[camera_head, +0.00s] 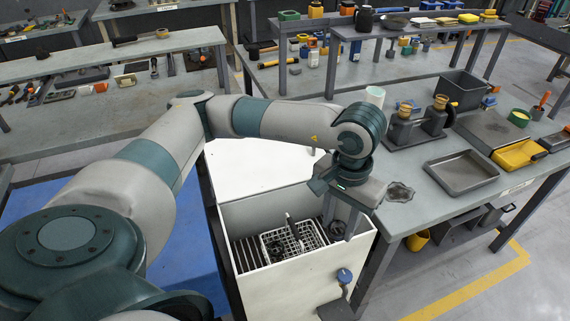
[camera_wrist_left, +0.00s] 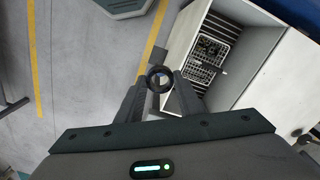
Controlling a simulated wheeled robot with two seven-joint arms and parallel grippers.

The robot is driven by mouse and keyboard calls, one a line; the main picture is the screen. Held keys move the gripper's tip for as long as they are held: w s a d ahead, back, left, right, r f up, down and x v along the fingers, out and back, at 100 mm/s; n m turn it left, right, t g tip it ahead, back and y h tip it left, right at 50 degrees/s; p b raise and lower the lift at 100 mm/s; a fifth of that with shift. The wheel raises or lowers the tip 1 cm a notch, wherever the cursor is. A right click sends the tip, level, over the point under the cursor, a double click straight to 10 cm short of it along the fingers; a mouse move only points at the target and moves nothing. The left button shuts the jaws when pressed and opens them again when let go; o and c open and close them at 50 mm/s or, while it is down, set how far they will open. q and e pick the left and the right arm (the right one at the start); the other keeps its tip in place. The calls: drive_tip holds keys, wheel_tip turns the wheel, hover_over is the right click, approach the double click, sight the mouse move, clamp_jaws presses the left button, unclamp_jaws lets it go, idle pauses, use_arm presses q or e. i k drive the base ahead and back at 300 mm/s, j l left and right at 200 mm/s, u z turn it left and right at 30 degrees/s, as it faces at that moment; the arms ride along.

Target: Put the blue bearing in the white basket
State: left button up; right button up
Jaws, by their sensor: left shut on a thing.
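My left gripper (camera_head: 343,212) is shut on a dark ring-shaped bearing (camera_wrist_left: 159,78), which shows between the fingertips in the wrist view. The ring looks mostly black there, with a faint bluish inside; its blue colour is not clear. In the head view the held bearing (camera_head: 337,229) is at the right side of the open white box. The white basket (camera_head: 291,241), a slatted grid, sits low inside the box, left of the gripper. It also shows in the left wrist view (camera_wrist_left: 207,70), right of the held ring. My right gripper is not in view.
The white box (camera_head: 310,272) has tall walls around the basket, and dark parts lie inside. To the right, a grey bench (camera_head: 440,205) carries a shallow tray (camera_head: 461,174), a dark bin (camera_head: 462,90) and a yellow tray (camera_head: 518,154).

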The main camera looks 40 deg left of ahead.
sight(306, 248)
drive_tip(key=i+l+u, duration=0.3)
drive_tip(key=l+u, duration=0.3)
drive_tip(key=i+l+u, duration=0.2)
drive_tip(key=l+u, duration=0.45)
drive_tip(key=l, duration=0.25)
drive_tip(key=i+l+u, duration=0.15)
drive_tip(key=l+u, duration=0.25)
drive_tip(key=l, duration=0.15)
drive_tip(key=l+u, duration=0.35)
drive_tip(key=l, duration=0.2)
drive_tip(key=l+u, duration=0.4)
drive_tip(key=l, duration=0.2)
drive_tip(key=i+l+u, duration=0.15)
drive_tip(key=l+u, duration=0.6)
drive_tip(key=l, duration=0.2)
